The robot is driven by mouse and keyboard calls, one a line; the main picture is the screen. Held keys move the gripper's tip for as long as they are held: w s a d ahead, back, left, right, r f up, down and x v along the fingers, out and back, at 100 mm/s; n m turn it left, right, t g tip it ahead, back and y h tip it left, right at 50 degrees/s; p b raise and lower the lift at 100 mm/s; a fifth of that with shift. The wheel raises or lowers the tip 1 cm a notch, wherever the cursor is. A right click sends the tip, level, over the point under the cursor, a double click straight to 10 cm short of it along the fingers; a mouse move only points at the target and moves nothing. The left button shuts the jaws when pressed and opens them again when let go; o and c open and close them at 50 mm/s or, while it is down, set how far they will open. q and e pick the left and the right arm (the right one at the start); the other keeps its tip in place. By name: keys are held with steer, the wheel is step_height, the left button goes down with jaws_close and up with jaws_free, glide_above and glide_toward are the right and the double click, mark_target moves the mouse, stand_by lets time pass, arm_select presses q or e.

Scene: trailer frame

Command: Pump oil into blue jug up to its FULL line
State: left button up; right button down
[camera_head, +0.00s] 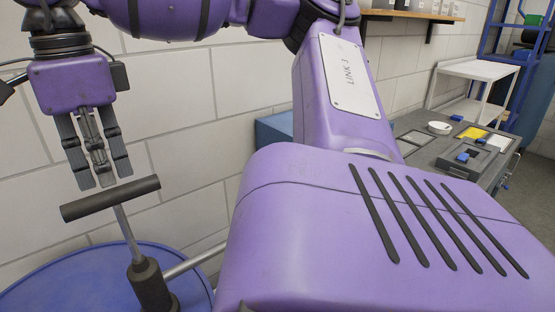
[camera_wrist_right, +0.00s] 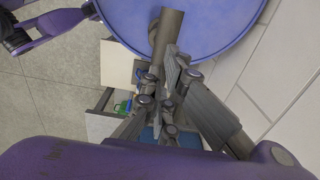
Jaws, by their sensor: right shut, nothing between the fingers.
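A hand pump stands on a blue drum (camera_head: 60,278) at the lower left of the head view. Its dark T-handle (camera_head: 110,198) sits on a raised grey rod above the pump body (camera_head: 150,285). My right gripper (camera_head: 105,182) points down just above the handle, fingers together and empty. In the right wrist view the fingertips (camera_wrist_right: 178,62) overlap the handle (camera_wrist_right: 165,35); I cannot tell whether they touch it. A pale outlet pipe (camera_head: 195,262) runs right from the pump and passes behind my arm. I cannot identify the blue jug. My left gripper is not recognisable.
A blue box-like thing (camera_head: 274,129) is partly hidden behind my large purple arm link. A grey bench (camera_head: 425,155) with a white bowl and small blue items stands at the right. A white-topped stand (camera_head: 478,70) is beyond it. A block wall (camera_head: 215,110) rises behind the drum.

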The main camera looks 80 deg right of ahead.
mark_target(111, 190)
steer(key=shift+f, duration=1.7)
steer(key=shift+f+p, duration=0.4)
steer(key=shift+f, duration=3.1)
steer(key=shift+r, duration=1.4)
steer(key=shift+w+r+b, duration=0.1)
steer(key=shift+r+b, duration=0.35)
steer(key=shift+r, duration=1.55)
step_height(111, 190, up, 3)
steer(key=shift+f+b, duration=0.2)
steer(key=shift+b, duration=0.2)
steer(key=shift+r, duration=0.75)
arm_select(q)
steer(key=shift+s+d+f, duration=0.1)
steer(key=shift+f, duration=0.7)
arm_select(e)
steer(key=shift+r, duration=0.3)
arm_select(q)
steer(key=shift+s, duration=0.2)
